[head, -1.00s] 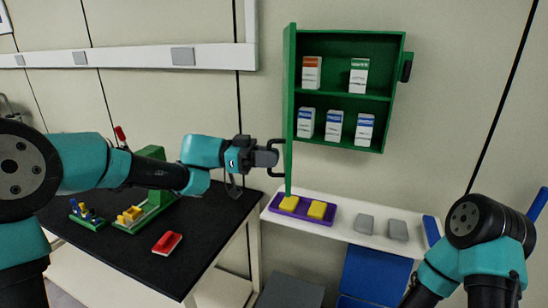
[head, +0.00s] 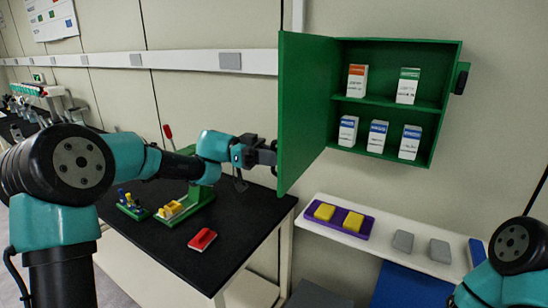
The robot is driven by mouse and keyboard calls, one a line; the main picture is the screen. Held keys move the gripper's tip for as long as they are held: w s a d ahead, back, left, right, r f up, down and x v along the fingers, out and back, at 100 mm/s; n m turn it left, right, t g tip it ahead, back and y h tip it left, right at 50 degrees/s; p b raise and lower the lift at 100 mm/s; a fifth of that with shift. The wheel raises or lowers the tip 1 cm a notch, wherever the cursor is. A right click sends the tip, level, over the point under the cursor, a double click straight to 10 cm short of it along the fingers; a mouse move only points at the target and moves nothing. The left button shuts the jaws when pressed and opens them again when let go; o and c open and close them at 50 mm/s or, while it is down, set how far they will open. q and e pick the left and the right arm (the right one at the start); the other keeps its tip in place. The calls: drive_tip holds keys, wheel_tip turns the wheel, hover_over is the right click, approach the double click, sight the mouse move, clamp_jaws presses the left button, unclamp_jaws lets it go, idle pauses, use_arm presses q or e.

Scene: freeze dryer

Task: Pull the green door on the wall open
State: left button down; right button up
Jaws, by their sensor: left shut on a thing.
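The green door (head: 305,110) of the green wall cabinet (head: 452,105) stands wide open, swung out to the left on its left-hand side. The cabinet's two shelves are in plain view. My left gripper (head: 268,153) is at the door's outer left edge, shut, on what looks like the door handle; the handle itself is mostly hidden by the jaws and the door. Only part of my right arm shows at the lower right; its gripper is out of view.
Several small boxes (head: 377,135) stand in the cabinet. Below it, a white shelf (head: 385,240) holds a purple tray (head: 337,228) with yellow blocks and two grey blocks (head: 403,241). A black table (head: 165,250) at left holds a red object (head: 202,239) and a green device (head: 198,200).

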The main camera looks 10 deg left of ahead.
use_arm(q)
drive_tip(key=c, duration=1.2)
unclamp_jaws()
drive_tip(key=w+a, duration=0.1)
drive_tip(key=a, duration=1)
drive_tip(key=w+a, duration=0.1)
drive_tip(key=a, duration=0.5)
drive_tip(key=shift+w, duration=0.35)
drive_tip(key=shift+w, duration=0.1)
